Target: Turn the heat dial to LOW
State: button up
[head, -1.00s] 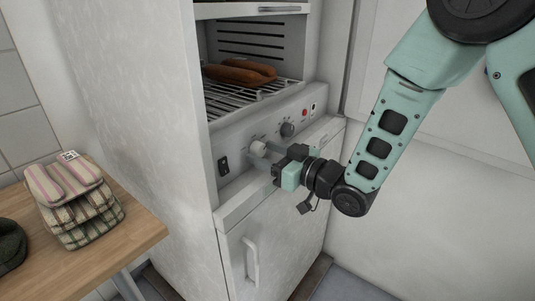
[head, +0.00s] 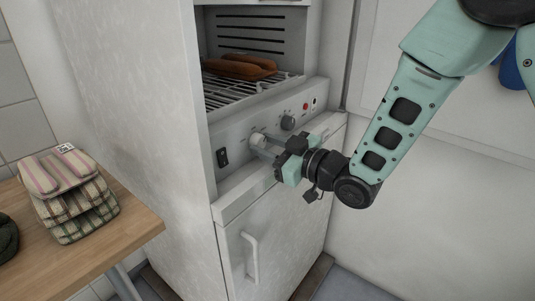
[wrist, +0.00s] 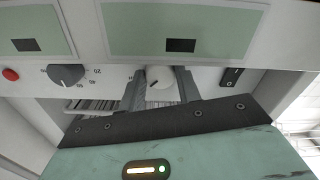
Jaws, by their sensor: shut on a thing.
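The pale round dial (head: 258,140) is on the sloping control panel (head: 236,132) of a white cabinet. My gripper (head: 264,147) reaches it from the right, its two grey fingers on either side of the dial. In the wrist view, my gripper (wrist: 160,88) is shut on this pale dial (wrist: 158,78), which has a dark pointer mark. Its lettering is too small or hidden to read, so I cannot tell which setting it points to. A dark grey dial (head: 288,123) with numbers around it sits beside it, untouched.
A black rocker switch (head: 222,157) and a red button (head: 306,106) are on the same panel. Brown slippers (head: 240,68) lie on the wire rack above. Striped folded cloth (head: 70,195) sits on a wooden table (head: 125,240) at left. A door handle (head: 251,258) is below.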

jog(key=n+b, duration=0.5)
jog(key=shift+f+b, duration=0.2)
jog(key=shift+b, duration=0.2)
jog(key=n+b, duration=0.3)
jog(key=shift+r+n, duration=0.15)
jog(key=shift+n, duration=0.15)
jog(key=shift+r, duration=0.1)
jog(key=o, duration=1)
